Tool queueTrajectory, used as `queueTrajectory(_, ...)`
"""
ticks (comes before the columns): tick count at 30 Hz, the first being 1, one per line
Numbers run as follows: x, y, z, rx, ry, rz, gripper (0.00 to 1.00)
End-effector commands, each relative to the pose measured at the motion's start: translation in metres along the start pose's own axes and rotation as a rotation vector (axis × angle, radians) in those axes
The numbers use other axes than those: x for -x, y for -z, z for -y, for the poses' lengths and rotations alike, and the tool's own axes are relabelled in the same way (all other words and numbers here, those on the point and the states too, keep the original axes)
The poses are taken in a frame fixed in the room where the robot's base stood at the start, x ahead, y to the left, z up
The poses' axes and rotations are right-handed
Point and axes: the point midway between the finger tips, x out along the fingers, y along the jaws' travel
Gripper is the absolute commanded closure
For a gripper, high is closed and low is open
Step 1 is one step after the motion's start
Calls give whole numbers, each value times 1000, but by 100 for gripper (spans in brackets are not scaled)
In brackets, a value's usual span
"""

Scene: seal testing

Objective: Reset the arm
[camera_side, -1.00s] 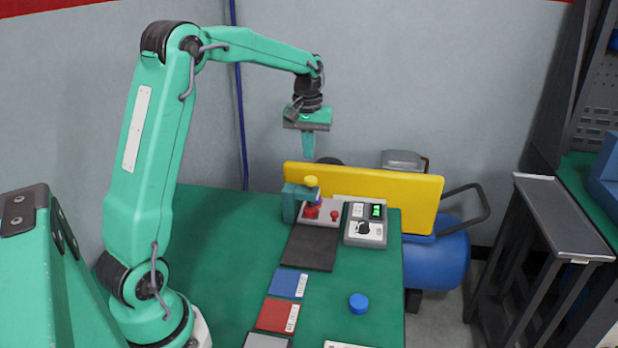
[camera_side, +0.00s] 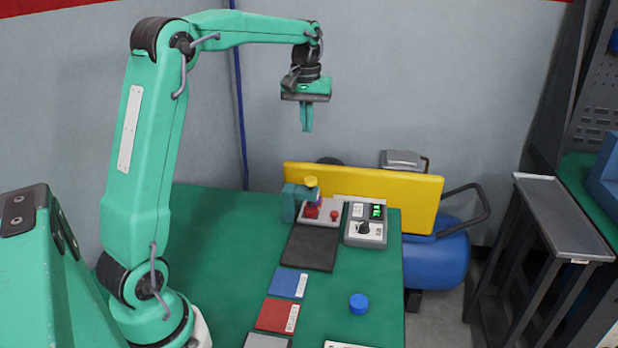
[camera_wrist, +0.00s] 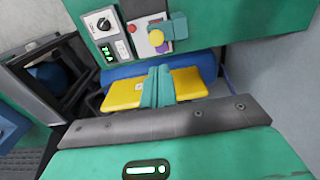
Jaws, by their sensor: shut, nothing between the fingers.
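My gripper (camera_side: 306,130) hangs in the air above the back of the green table, fingers pointing down, in front of the grey wall. Its fingers are closed together with nothing between them. In the wrist view the shut fingers (camera_wrist: 157,88) overlap the yellow panel. The test device (camera_side: 320,211) with a yellow knob, red parts and a teal block stands at the back of the table, well below my gripper. A control box (camera_side: 365,226) with a green display and a black dial sits right of it.
A yellow panel (camera_side: 400,198) stands behind the devices, with a blue tank (camera_side: 440,262) beyond. A black mat (camera_side: 308,248), blue card (camera_side: 287,283), red card (camera_side: 277,315) and blue cap (camera_side: 358,303) lie on the green table (camera_side: 220,250). A grey rack (camera_side: 560,215) stands at right.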

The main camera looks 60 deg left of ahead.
Motion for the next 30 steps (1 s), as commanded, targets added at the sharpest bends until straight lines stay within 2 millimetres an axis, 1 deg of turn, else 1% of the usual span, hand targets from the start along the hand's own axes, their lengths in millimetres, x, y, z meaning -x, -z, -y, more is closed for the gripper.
queueTrajectory(5, 5, -9, -2, -22, -6, -12, 100)
queueTrajectory(8, 11, -20, -6, -52, -13, -29, 100)
queueTrajectory(11, 18, -36, -8, -91, -23, -51, 100)
queueTrajectory(15, 28, -65, -12, -162, -40, -89, 100)
queueTrajectory(21, 36, -109, -13, -268, -66, -148, 100)
queueTrajectory(30, 37, -173, -7, -428, -105, -235, 100)
